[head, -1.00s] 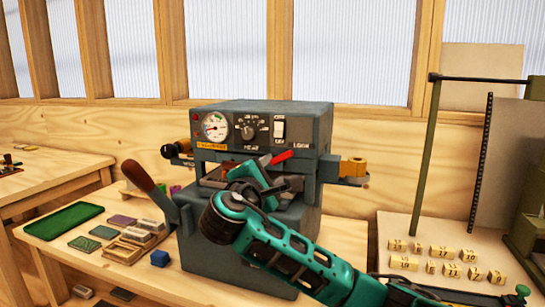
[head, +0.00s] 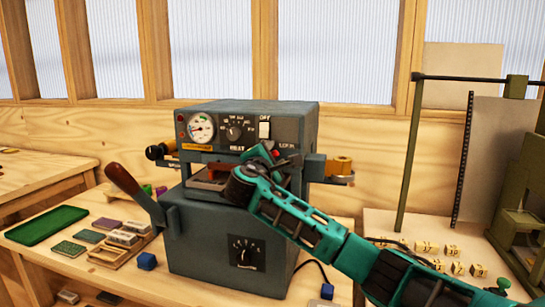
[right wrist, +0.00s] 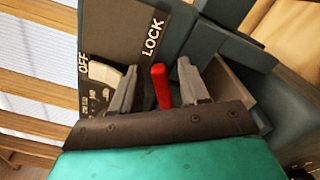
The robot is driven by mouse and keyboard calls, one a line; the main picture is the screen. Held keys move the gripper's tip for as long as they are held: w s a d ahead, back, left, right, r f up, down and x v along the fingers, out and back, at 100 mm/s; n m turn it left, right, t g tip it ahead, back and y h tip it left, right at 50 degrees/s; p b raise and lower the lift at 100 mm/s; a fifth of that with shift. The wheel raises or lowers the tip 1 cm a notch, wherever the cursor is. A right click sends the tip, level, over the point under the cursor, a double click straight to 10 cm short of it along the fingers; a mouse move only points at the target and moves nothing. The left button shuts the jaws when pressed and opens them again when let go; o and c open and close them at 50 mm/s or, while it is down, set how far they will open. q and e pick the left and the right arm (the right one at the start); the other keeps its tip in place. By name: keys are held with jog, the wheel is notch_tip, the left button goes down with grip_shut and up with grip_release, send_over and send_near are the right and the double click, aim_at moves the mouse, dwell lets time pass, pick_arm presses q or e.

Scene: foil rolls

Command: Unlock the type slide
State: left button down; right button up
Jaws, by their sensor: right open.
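The grey-green foil press (head: 245,125) stands on the bench in the head view. Its LOCK label (right wrist: 152,36) is at the right of the front panel. A red lever (right wrist: 161,87) sticks out beside this label. In the right wrist view my right gripper (right wrist: 157,68) is open, with one grey finger on each side of the red lever. I see gaps between the lever and both fingers. In the head view the right gripper (head: 264,152) and its wrist cover most of the lever and part of the press opening. The type slide cannot be clearly made out. My left gripper is not in view.
A wooden-handled side lever (head: 124,179) rises left of the press. Numbered wooden blocks (head: 427,247) lie at right near an olive metal stand (head: 412,160).

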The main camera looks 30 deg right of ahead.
jog(key=shift+c, duration=0.3)
grip_shut()
jog(key=shift+f+m, duration=0.1)
jog(key=shift+m, duration=0.2)
jog(key=shift+f+m+b, duration=0.15)
jog(key=shift+m+b, duration=0.35)
jog(key=shift+m, duration=0.7)
jog(key=shift+m+b, duration=0.65)
jog(key=shift+m, duration=1.05)
jog(key=shift+o, duration=0.3)
grip_release()
